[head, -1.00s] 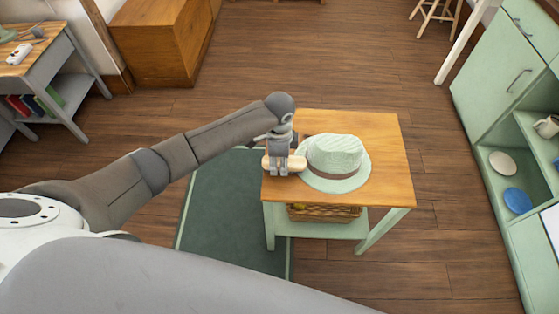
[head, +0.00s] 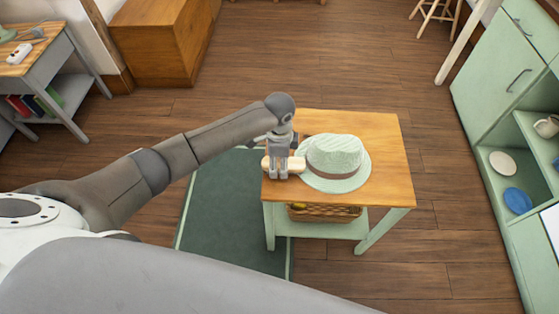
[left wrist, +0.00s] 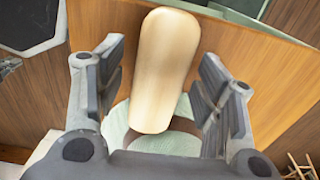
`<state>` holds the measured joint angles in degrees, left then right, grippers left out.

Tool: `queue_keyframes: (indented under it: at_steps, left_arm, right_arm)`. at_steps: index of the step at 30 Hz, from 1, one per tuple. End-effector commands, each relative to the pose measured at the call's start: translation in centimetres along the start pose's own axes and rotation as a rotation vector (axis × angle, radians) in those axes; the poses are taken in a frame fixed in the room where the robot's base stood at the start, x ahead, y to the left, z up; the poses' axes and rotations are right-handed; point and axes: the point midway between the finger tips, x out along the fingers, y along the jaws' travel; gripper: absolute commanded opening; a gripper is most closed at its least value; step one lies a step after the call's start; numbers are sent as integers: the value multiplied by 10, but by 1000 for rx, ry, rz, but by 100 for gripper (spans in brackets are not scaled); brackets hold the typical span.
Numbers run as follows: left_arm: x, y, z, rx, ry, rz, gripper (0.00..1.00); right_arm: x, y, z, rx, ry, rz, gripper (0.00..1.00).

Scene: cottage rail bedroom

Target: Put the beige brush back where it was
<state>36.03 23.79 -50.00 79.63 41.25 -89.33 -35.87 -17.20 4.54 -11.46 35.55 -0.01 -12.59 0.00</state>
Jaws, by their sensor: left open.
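The beige brush (head: 298,164) lies on the wooden top of a small green table (head: 385,150), close to its left edge and beside the pale green hat. My left gripper (head: 279,176) is at the brush, pointing down, and hides its middle. In the left wrist view the brush (left wrist: 165,70) lies lengthwise between the two open fingers of my left gripper (left wrist: 162,95), with gaps on both sides. My right gripper is in neither view.
The pale green hat (head: 337,155) with a brown band sits right of the brush. A wicker basket (head: 325,213) stands on the table's lower shelf. A green cabinet (head: 492,75) stands at the right. The table's right part is clear.

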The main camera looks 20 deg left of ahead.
Motion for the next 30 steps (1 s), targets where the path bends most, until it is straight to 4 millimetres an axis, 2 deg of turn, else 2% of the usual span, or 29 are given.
queue_keyframes:
  at_steps: [15,21,30]
  left_arm:
    - [-100,-1,-1,0,3,-2,62]
    - [-118,-1,0,0,1,-1,62]
    - [-119,0,0,0,0,0,62]
  right_arm:
    - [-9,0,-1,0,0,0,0]
    - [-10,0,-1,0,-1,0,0]
    - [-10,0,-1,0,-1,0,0]
